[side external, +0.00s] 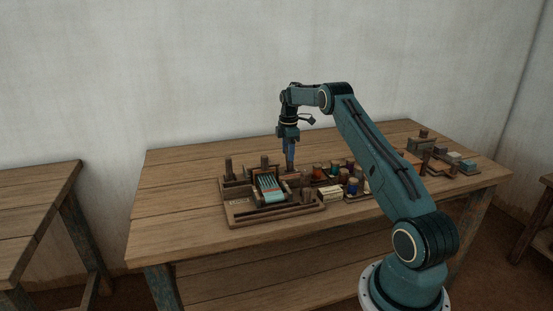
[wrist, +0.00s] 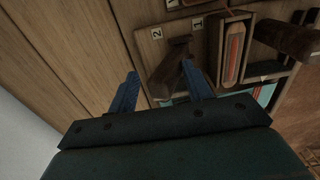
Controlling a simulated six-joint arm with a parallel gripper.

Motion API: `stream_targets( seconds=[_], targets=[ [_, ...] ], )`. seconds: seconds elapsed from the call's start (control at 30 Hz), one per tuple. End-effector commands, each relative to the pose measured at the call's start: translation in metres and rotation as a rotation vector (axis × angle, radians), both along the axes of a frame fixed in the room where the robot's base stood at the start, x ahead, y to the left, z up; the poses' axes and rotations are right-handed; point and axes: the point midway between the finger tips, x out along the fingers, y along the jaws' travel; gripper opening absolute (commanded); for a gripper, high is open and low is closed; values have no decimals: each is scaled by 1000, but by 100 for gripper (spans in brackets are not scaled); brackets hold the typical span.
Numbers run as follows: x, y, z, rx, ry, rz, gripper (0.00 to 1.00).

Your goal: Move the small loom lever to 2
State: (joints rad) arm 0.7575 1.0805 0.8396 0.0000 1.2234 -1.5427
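The small loom lever (wrist: 171,66) is a dark wooden piece in the wrist view, beside plates marked 2 (wrist: 157,34) and 1 (wrist: 197,22). Its upper end lies between the two plates; which mark it is set to I cannot tell. My gripper (wrist: 160,70) is open, with one blue finger on each side of the lever in the picture. The right finger is close to it or overlaps it; contact is unclear. In the side view my gripper (side external: 290,168) points down just behind the loom (side external: 235,213), and I cannot pick out the lever there.
The loom has upright wooden posts (side external: 228,169) and teal threads (side external: 271,186). A wooden shuttle-like piece (wrist: 234,55) and a thick dark peg (wrist: 288,39) stand right of the lever. Several coloured spools (side external: 352,187) crowd the loom's right. The table's left side is clear.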

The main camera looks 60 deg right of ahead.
Motion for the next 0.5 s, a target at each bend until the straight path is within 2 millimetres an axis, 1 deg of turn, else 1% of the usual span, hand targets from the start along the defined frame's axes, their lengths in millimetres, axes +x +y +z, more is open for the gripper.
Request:
stream_targets(
  seconds=[0.17, 0.5],
  targets=[
    [1, -1, 2, -4, -4, 0, 45],
    [1, -1, 23, -4, -4, 0, 45]
  ],
)
